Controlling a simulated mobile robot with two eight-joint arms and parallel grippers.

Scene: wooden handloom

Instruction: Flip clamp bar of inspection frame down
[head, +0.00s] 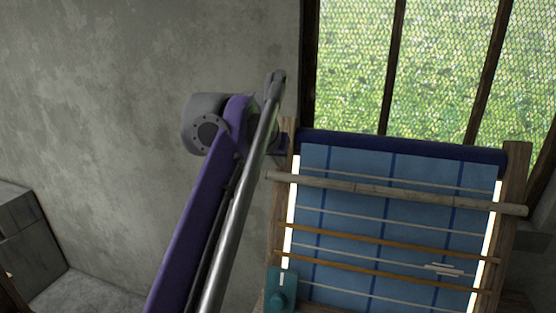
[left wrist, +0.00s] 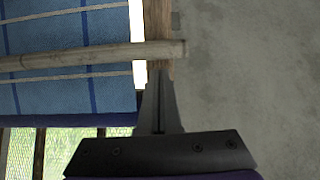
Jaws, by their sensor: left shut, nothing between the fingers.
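The inspection frame has wooden posts (head: 515,165) and blue cloth (head: 350,240) with darker stripes. The clamp bar (head: 395,190), a pale wooden rod, lies across the cloth below the dark blue roll (head: 400,147) and juts past both posts. In the left wrist view the bar (left wrist: 90,58) shows upside down, with its end beside the post. My left gripper (left wrist: 158,76) is shut and empty, its tips close to the bar on the roll side, by the post; contact is unclear. In the head view my arm mostly hides this gripper (head: 283,143). My right gripper is not in view.
A teal box with a knob (head: 280,297) sits at the frame's lower left. Thin white and orange rods (head: 385,245) cross the cloth. A concrete wall (head: 120,110) and a meshed window (head: 430,70) stand behind. Grey blocks (head: 22,225) are at far left.

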